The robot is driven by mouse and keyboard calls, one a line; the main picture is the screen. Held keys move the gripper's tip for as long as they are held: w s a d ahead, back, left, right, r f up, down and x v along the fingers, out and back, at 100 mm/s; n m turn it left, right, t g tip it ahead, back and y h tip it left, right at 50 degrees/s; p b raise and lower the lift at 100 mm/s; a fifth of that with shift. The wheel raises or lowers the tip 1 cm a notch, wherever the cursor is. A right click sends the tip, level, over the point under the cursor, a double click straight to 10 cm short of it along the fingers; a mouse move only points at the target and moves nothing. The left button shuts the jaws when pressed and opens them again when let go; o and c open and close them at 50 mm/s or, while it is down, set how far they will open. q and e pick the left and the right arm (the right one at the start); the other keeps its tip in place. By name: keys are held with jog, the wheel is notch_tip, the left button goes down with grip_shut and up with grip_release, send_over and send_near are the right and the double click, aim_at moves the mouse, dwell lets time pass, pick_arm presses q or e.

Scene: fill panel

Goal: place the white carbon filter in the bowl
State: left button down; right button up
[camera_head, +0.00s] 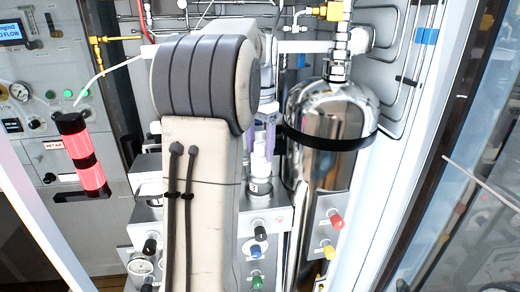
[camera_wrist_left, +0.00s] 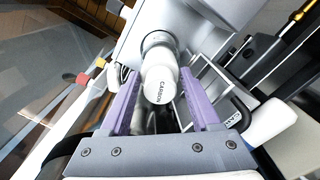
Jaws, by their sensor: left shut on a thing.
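The white carbon filter (camera_wrist_left: 160,86), marked "CARBON" on its end, sits between the purple fingers of my left gripper (camera_wrist_left: 160,78) in the left wrist view. The gripper is shut on it. In the head view, my left gripper (camera_head: 262,142) reaches down in front of the panel, with the white filter (camera_head: 260,165) below its fingers. A round, dark-rimmed fitting that looks like the bowl (camera_head: 260,188) is directly under the filter; a ringed collar (camera_wrist_left: 157,41) shows behind it in the wrist view. I cannot tell how far the filter is inside. My right gripper is out of view.
A shiny metal cylinder (camera_head: 322,150) with a black band stands close to the right of the gripper. Grey panel boxes (camera_head: 277,218) with coloured knobs lie below. Tubing runs along the back wall. A red-and-black cylinder (camera_head: 83,155) is at left.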

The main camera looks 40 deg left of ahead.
pick_arm(q)
jog(key=shift+f, duration=0.3)
jog(key=shift+c, duration=0.6)
grip_release()
notch_tip(320, 180, up, 12)
jog(key=shift+p, duration=0.35)
notch_tip(320, 180, down, 12)
jog(key=shift+s+r+b, duration=0.1)
jog(key=shift+r+b, duration=0.1)
jog(key=shift+b, duration=0.1)
jog(key=shift+r, duration=2.65)
